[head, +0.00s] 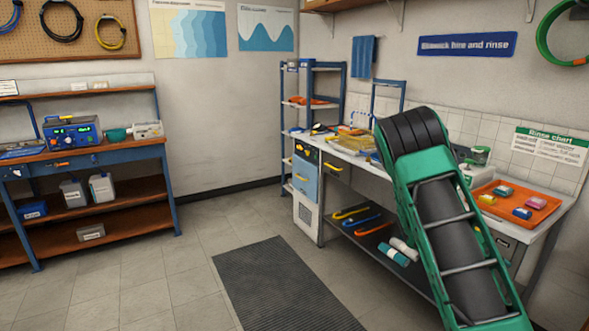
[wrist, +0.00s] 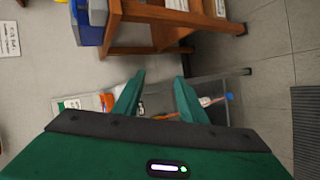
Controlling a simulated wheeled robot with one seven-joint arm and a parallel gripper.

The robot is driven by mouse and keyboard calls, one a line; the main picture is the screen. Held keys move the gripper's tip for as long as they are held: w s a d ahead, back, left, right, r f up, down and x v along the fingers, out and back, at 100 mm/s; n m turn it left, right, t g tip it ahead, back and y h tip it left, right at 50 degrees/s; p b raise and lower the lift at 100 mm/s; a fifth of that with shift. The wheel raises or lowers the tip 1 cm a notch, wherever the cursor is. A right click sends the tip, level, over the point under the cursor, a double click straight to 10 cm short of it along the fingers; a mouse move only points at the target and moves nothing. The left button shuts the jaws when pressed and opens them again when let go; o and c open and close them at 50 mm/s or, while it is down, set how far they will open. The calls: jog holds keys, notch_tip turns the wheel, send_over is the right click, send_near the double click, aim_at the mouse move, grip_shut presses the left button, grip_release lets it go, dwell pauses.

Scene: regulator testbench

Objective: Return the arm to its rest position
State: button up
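My green and black arm (head: 445,215) rises from the bottom right of the head view, in front of the white workbench. Its gripper end cannot be made out there. In the wrist view my gripper (wrist: 160,78) shows two green fingers standing apart with a gap between them. I see nothing held in the gap; floor and shelf items show behind it.
The workbench (head: 345,149) carries an orange tray (head: 542,208) with several small coloured items, close to my arm's right. A wooden shelf bench (head: 105,150) stands left. A dark mat (head: 280,285) lies on open floor. A blue-framed rack (head: 284,115) stands in the corner.

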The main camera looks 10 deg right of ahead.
jog(key=s+a+r+m+y, duration=0.1)
jog(key=s+a+r+y, duration=0.3)
jog(key=s+a, duration=0.5)
jog(key=s+a+r+m+y, duration=0.2)
jog(key=s+a+r+y, duration=0.2)
jog(key=s+a, duration=0.5)
jog(key=s+a+r+m+t+y, duration=0.1)
jog(key=s+a+r+y, duration=0.3)
jog(key=s+a, duration=0.6)
jog(key=shift+s+r+m, duration=0.3)
jog(key=shift+s+r, duration=0.5)
jog(key=shift+r, duration=0.05)
jog(key=shift+w+f, duration=0.25)
jog(key=shift+w, duration=0.4)
